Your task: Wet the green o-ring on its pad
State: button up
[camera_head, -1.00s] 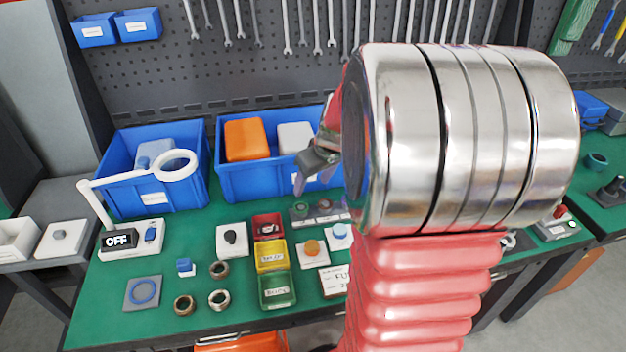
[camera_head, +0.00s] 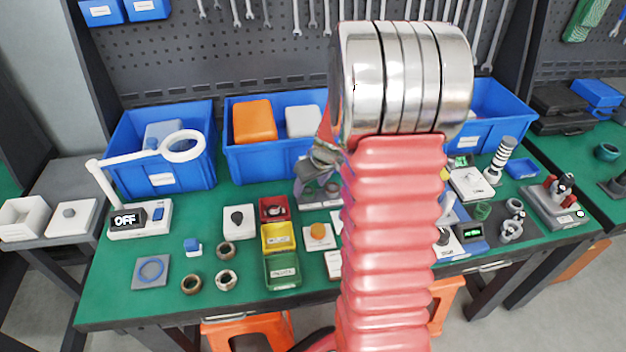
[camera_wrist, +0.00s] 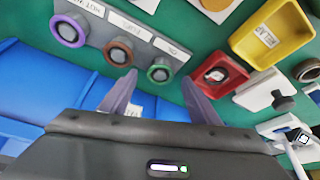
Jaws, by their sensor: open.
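The green o-ring (camera_wrist: 160,70) sits on a grey labelled holder (camera_wrist: 112,38), at one end beside a brown ring (camera_wrist: 118,48) and a purple ring (camera_wrist: 68,30) in the wrist view. My gripper (camera_wrist: 160,77) is open and empty, its two fingertips either side of the green o-ring in that view; I cannot tell the height between them. In the head view my gripper (camera_head: 324,158) hangs over the holder and partly hides it. I cannot tell which pad belongs to the green o-ring; white plates with a black knob (camera_head: 238,217) and an orange top (camera_head: 318,232) stand nearby.
Red (camera_head: 274,208), yellow (camera_head: 278,237) and green (camera_head: 282,270) trays stand in front. Blue bins (camera_head: 262,172) line the back. A lamp-like magnifier (camera_head: 183,146), a blue ring on a grey plate (camera_head: 151,270) and metal rings (camera_head: 226,280) are at left. Instruments (camera_head: 469,232) stand at right.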

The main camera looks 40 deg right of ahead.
jog(key=shift+w+f, duration=0.2)
jog(key=shift+f, duration=0.2)
jog(key=shift+c, duration=0.6)
jog(key=c, duration=0.9)
jog(key=o, duration=0.4)
jog(key=c, duration=0.3)
jog(key=shift+r, duration=1.75)
